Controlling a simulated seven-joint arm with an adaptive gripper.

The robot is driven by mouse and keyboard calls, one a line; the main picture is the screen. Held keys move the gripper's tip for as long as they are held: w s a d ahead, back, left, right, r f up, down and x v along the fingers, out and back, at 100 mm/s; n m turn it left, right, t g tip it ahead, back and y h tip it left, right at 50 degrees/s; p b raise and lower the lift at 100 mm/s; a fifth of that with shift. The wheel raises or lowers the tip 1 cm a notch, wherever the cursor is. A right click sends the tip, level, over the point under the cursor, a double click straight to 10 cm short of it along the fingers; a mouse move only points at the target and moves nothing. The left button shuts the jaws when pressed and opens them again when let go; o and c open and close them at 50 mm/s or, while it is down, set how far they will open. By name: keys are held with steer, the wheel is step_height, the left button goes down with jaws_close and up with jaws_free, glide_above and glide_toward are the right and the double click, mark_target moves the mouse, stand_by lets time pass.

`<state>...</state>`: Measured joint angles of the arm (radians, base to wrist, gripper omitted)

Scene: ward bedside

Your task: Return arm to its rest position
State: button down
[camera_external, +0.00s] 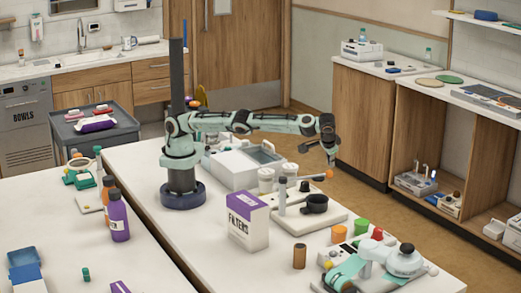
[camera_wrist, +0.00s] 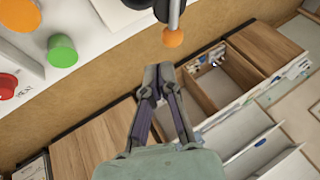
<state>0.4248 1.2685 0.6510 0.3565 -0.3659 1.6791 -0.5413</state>
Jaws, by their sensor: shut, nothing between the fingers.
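My gripper (camera_external: 332,155) hangs at the end of my outstretched arm, pointing down, over the right edge of the white table (camera_external: 185,240). In the wrist view my gripper (camera_wrist: 158,72) shows its two fingers with their tips together and nothing between them. An orange ball-shaped tip (camera_wrist: 173,37) on a thin rod lies beyond the fingertips, apart from them. The same orange tip (camera_external: 329,174) shows just under my gripper in the external view.
A device with orange, green and red knobs (camera_external: 361,227) is at the front right. Wooden cabinets (camera_external: 360,120) stand beyond a floor gap.

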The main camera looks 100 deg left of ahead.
steer(key=shift+d+r, duration=0.3)
steer(key=shift+r, duration=0.15)
